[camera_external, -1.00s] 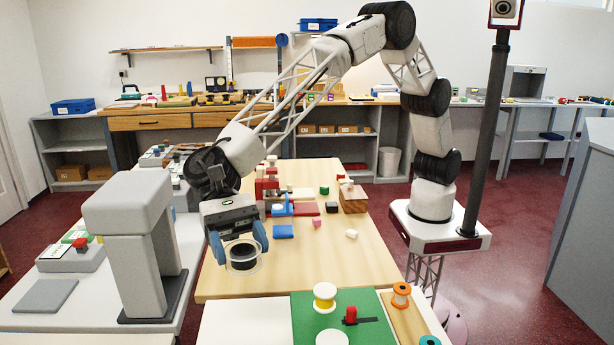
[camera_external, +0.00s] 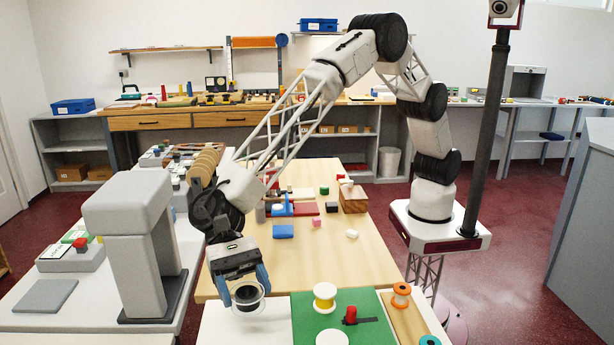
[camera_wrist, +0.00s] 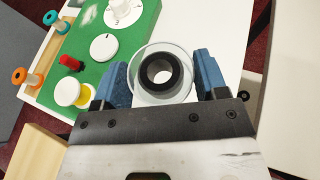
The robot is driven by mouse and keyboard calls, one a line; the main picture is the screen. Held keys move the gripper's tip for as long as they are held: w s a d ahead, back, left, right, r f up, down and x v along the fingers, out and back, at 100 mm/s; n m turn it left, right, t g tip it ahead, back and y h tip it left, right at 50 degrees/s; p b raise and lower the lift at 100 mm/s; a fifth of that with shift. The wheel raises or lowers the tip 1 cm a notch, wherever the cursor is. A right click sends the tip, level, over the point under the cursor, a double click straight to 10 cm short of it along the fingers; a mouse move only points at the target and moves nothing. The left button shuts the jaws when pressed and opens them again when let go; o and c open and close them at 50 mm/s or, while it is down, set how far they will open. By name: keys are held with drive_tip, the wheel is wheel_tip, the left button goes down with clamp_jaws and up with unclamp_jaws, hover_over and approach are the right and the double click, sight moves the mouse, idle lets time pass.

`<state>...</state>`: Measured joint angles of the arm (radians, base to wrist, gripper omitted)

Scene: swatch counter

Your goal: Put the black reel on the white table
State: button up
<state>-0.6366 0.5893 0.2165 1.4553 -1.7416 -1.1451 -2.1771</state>
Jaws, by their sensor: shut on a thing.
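The black reel (camera_external: 247,297) has a black core between clear round flanges. It also shows in the wrist view (camera_wrist: 158,73), seen end-on with its open centre hole. My gripper (camera_external: 247,289) is shut on the reel, with a blue finger on each side. The white table (camera_external: 235,328) lies below and around the reel in the outside view; it also shows in the wrist view (camera_wrist: 205,30). I cannot tell whether the reel touches the tabletop.
A green board (camera_external: 376,315) with a yellow-and-white reel (camera_external: 325,297) and a red knob (camera_external: 351,314) lies right of my gripper. An orange reel (camera_external: 401,295) stands on a wooden strip. A grey machine (camera_external: 135,240) stands at left. White tabletop left of the green board is clear.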

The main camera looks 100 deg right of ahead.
hover_over(252, 331)
drive_tip(key=shift+f, duration=2.65)
drive_tip(key=shift+f, duration=0.1)
drive_tip(key=shift+f, duration=1.8)
drive_tip(key=shift+f, duration=0.1)
drive_tip(key=o, duration=0.9)
drive_tip(key=v, duration=1.2)
